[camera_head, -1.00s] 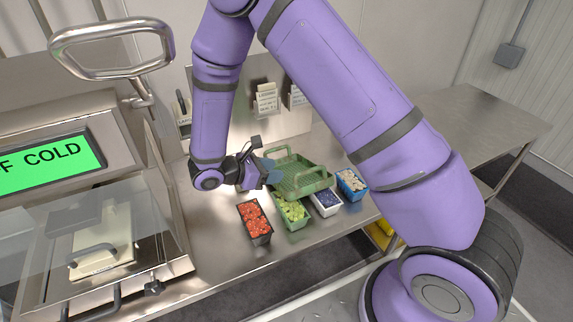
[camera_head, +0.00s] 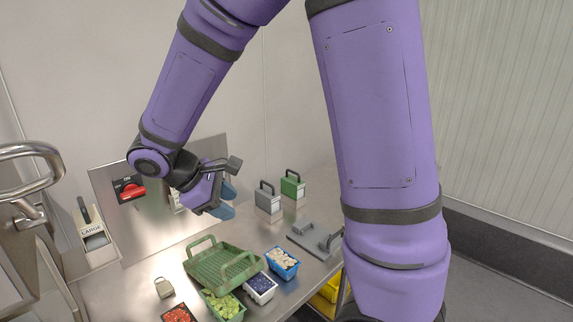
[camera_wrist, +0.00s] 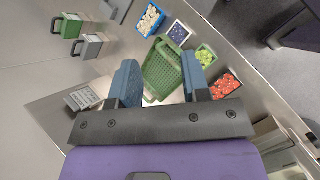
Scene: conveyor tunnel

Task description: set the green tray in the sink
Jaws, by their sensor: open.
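The green tray (camera_head: 205,276) is a shallow ribbed tray with a raised handle at each end. It lies on the metal counter behind the small punnets, its front edge close to or overlapping the one with green fruit. My gripper (camera_head: 226,202) is above and behind the tray, apart from it, with its blue fingers spread and empty. In the wrist view the tray (camera_wrist: 160,72) shows beyond and between the open fingers (camera_wrist: 160,82), partly hidden by the right one. I cannot make out a sink in these frames.
Punnets of red (camera_head: 178,314), green (camera_head: 224,305), dark blue (camera_head: 260,287) and pale (camera_head: 283,262) items line the tray's front. Grey (camera_head: 267,198) and green (camera_head: 292,186) handled blocks stand at the back. A grey handled plate (camera_head: 315,240) lies right. A wall panel (camera_head: 150,225) has a red switch.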

